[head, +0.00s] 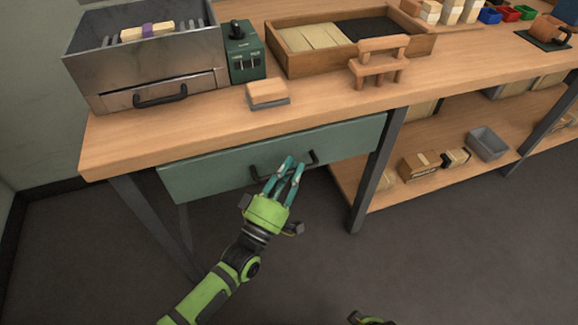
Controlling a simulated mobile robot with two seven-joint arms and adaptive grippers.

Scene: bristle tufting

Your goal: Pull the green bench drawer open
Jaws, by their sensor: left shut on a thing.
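The green drawer front (215,172) hangs under the wooden bench top, and no drawer interior shows. Its dark bar handle (314,158) is on the middle of the front. My left gripper (283,172) reaches up from below, with its teal fingers at the handle. The fingers are shut on the handle and hide part of it. Only a small green and black piece of my right arm shows at the bottom edge; its fingers are not seen.
On the bench top (200,117) stand a metal box (150,55), a small green device (245,55), a sanding-block-like piece (267,93), a wooden tray (300,68) and a small wooden stand (380,65). A dark bench leg (372,175) and lower shelf (400,200) are right. The floor before the drawer is clear.

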